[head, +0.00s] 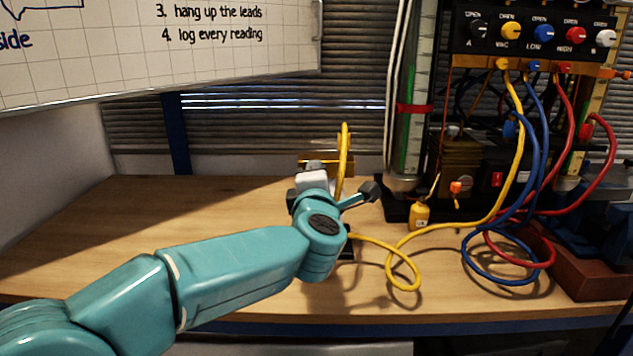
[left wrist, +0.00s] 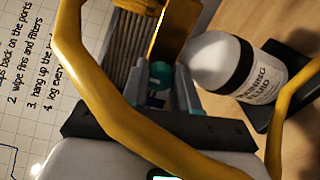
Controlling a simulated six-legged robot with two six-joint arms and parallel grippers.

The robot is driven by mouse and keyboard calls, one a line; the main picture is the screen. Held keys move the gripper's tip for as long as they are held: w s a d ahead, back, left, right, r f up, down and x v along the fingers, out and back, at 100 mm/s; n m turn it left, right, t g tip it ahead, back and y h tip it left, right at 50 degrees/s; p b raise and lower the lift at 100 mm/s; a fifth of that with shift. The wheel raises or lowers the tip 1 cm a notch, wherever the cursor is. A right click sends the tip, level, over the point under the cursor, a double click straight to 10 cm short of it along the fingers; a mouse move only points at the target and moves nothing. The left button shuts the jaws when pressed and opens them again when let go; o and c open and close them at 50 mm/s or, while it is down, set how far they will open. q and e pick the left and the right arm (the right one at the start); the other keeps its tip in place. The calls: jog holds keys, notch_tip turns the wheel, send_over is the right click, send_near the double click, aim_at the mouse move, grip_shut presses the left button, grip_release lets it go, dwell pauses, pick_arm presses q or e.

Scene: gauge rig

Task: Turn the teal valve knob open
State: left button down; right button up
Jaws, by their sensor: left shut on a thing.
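The teal valve knob (left wrist: 161,73) shows in the left wrist view as a small teal piece between my fingers. My left gripper (left wrist: 162,88) is shut on it. In the head view my left gripper (head: 313,178) is over the middle of the bench, and my wrist hides its fingertips and the knob. A brass-coloured body (left wrist: 170,38) lies just beyond the fingers, and a brass piece also shows behind my gripper in the head view (head: 312,158). How far the knob is turned cannot be told.
A yellow hose (head: 344,150) loops up beside my gripper and crosses close in the wrist view. A white bottle (left wrist: 225,62) stands near the fingers. The gauge panel (head: 490,38) with coloured knobs and hoses is at right. The bench's left (head: 130,220) is clear.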

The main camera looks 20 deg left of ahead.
dwell(0.4)
pick_arm(q)
jog(key=c, duration=0.8)
grip_release()
jog(key=shift+c, duration=0.2)
jog(key=shift+s, duration=0.1)
jog(key=v, duration=1.6)
jog(key=shift+p, duration=0.35)
jog(key=shift+s, duration=0.1)
